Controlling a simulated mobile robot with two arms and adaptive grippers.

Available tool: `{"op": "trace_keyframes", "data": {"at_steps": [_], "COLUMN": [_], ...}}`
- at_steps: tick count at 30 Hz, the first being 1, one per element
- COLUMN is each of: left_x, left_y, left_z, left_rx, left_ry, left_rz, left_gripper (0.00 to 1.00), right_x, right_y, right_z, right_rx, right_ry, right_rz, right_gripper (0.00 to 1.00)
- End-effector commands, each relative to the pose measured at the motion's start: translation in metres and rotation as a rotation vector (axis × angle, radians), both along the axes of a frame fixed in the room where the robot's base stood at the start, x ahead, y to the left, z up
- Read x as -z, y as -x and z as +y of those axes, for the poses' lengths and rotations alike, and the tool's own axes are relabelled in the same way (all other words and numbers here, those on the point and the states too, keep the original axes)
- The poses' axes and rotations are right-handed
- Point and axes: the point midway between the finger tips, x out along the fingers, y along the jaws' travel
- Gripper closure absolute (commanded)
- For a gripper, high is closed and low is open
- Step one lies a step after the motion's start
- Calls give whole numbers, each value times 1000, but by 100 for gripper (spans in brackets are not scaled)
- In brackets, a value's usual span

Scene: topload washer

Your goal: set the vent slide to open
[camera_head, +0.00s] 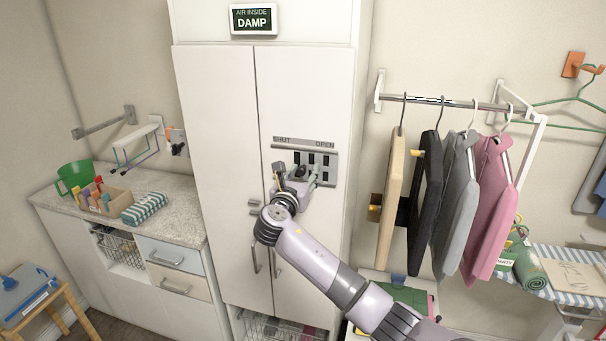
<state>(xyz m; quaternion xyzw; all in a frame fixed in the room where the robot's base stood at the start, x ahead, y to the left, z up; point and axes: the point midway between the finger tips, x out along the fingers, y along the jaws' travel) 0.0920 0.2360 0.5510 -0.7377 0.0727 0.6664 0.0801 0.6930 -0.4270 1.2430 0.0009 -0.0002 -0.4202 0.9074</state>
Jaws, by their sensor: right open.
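The vent slide panel (332,160) is a grey plate on the right door of the tall white cabinet. It is marked SHUT at its left end and OPEN at its right end, with dark slots between. My right gripper (298,170) is at the lower left and middle of the panel, its open fingers in front of it. The gripper hides the slide's handle, and I cannot tell whether it touches it. Dark openings show at the right part of the plate. A display (254,19) above the cabinet reads AIR INSIDE DAMP. My left gripper is not in view.
A rail with hanging garments (487,205) stands to the right. A counter (178,189) with a green mug (76,177) and pegs is at left. A stool (38,300) stands front left.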

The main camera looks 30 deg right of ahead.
Motion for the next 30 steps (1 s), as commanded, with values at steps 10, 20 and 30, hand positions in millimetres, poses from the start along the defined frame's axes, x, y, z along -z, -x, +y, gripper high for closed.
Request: {"op": "trace_keyframes", "data": {"at_steps": [10,20,30], "left_x": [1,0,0], "left_y": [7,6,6], "left_z": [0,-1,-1], "left_rx": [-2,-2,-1], "left_ry": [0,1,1], "left_rz": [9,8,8], "left_gripper": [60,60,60], "right_x": [1,1,0], "right_y": [12,58,79], "right_z": [17,68,90], "right_rx": [-6,-4,0], "right_ry": [-2,-3,-1], "right_rz": [-1,0,-2], "right_gripper": [60,60,60]}}
